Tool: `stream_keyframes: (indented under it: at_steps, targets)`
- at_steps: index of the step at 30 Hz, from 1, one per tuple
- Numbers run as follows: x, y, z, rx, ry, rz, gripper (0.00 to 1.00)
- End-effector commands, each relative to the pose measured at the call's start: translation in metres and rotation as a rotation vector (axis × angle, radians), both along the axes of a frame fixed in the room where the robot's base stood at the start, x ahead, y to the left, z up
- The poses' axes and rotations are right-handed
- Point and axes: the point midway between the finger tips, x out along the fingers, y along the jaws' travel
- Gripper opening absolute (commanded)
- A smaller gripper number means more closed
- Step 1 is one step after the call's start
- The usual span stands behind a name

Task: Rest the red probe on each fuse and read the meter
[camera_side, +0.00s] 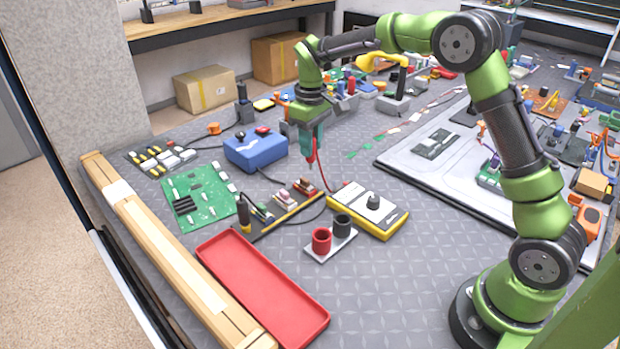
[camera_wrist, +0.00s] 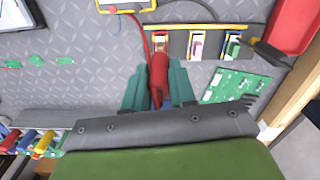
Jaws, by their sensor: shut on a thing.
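My gripper (camera_side: 308,140) is shut on the red probe, above the right end of the fuse strip in the side view. In the wrist view, the red probe (camera_wrist: 160,72) sits between the teal fingers of my gripper (camera_wrist: 158,88) and points at the nearest fuse (camera_wrist: 162,42). I cannot tell whether its tip touches. A middle fuse (camera_wrist: 196,46) and a far fuse (camera_wrist: 233,46) sit along the strip (camera_side: 272,228). The yellow meter (camera_side: 368,210) lies to the right, with a red lead; its reading is not legible.
A holder with a red cup (camera_side: 321,240) and a black cup (camera_side: 343,226) stands before the meter. Nearby are a green circuit board (camera_side: 205,197), a red tray (camera_side: 262,290) and a blue box (camera_side: 256,150).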

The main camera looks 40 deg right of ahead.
Motion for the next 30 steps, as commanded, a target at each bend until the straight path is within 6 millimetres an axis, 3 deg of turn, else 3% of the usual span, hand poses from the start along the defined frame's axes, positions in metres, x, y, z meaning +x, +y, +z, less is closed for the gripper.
stream_keyframes:
  at_steps: [8, 15, 18, 30]
  targets:
    - [0.000, 0.005, 0.001, 0.000, 0.000, 0.002, 0.00]
    - [0.001, 0.057, 0.008, 0.000, -0.002, 0.005, 0.00]
    - [0.000, 0.069, 0.010, 0.000, -0.001, 0.002, 0.00]
    - [0.000, 0.070, 0.007, 0.000, 0.000, -0.001, 0.00]
